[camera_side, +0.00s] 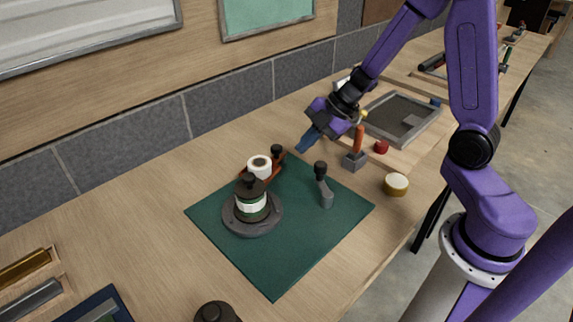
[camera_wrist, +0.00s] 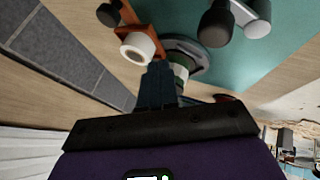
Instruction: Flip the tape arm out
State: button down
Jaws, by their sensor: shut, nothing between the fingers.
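The tape arm (camera_side: 274,173) is an orange-brown bar at the back of the green mat, beside the bottle. It carries a white tape roll (camera_side: 259,166) and a black knob (camera_side: 276,150). The wrist view shows the arm (camera_wrist: 127,15), the roll (camera_wrist: 138,47) and the knob (camera_wrist: 108,14) beyond my fingertips. My gripper (camera_side: 301,149) is shut and empty, to the right of the knob and apart from it in the side view. Its blue fingers (camera_wrist: 158,68) are together in the wrist view. The fingers partly hide the bottle there.
A dark green bottle (camera_side: 246,188) with a white band stands on a round grey turntable (camera_side: 268,221). A grey lever with a black knob (camera_side: 320,168) stands on the mat (camera_side: 285,265). An orange-handled tool (camera_side: 359,138), a red cap and a tray (camera_side: 425,108) are to the right.

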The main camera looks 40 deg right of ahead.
aim_at(257, 161)
jog(key=shift+x, duration=4)
jog(key=shift+w+a+m+t+h, duration=0.4)
jog(key=shift+w+a+m, duration=0.15)
jog(key=shift+m, duration=0.25)
jog(key=shift+w+a+m+t+h, duration=0.3)
jog(key=shift+w+a+m, duration=0.2)
jog(key=shift+m, duration=0.2)
jog(key=shift+w+a, duration=0.35)
jog(key=shift+w, duration=0.5)
jog(key=shift+w+a, duration=0.4)
jog(key=shift+w, duration=0.45)
jog(key=shift+w+a+m, duration=0.1)
jog(key=shift+w+m, duration=0.2)
jog(key=shift+w, duration=0.15)
jog(key=shift+w+a+m+t+h, duration=0.1)
jog(key=shift+w+m+t+h, duration=0.4)
jog(key=shift+w+m+h, duration=0.45)
jog(key=shift+w+d+m, duration=0.2)
jog(key=shift+w+m, duration=0.05)
jog(key=shift+w, duration=1.3)
